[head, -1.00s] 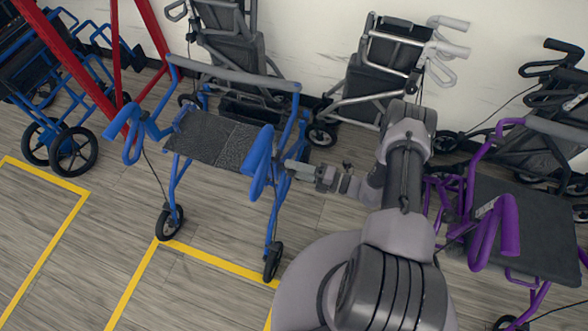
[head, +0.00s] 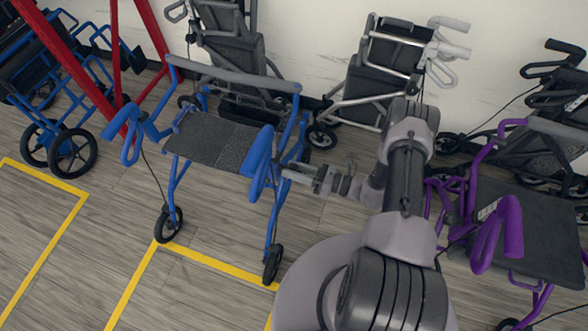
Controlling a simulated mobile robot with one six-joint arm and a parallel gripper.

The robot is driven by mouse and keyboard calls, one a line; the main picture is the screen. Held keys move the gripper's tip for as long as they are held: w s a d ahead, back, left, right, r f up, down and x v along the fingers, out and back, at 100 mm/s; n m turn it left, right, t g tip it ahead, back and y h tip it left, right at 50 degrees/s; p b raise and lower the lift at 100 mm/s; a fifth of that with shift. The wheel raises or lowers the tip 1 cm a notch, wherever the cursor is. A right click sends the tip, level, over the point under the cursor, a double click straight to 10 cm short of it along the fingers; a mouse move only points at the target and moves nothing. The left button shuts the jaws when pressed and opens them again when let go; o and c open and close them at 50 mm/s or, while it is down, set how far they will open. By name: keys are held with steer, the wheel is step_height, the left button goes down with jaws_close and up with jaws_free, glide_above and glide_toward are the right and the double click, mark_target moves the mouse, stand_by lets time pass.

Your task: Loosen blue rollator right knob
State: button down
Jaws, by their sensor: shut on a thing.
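The blue rollator (head: 215,137) stands left of my arm, with a dark seat, a grey backrest bar and blue handles. Its handle on the picture's right (head: 262,152) is beside my gripper. My gripper (head: 287,172) reaches left from my arm, its fingertips at the rollator's frame just right of that handle. The jaws are shut on a small part there, at the place of the knob. The knob itself is too small and too covered by the fingers to make out.
A purple rollator (head: 497,225) stands close on the right of my arm. Folded wheelchairs (head: 385,75) line the wall behind. A red frame (head: 75,70) and another blue rollator (head: 45,85) are at left. Yellow lines (head: 130,285) mark the open floor in front.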

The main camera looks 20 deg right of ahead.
steer(key=n, duration=0.7)
steer(key=shift+s, duration=0.1)
stand_by(0.5)
steer(key=c, duration=0.8)
jaws_free()
steer(key=shift+c, duration=0.2)
steer(key=p+v, duration=0.3)
steer(key=v, duration=1.4)
steer(key=shift+s, duration=0.15)
steer(key=shift+r, duration=0.1)
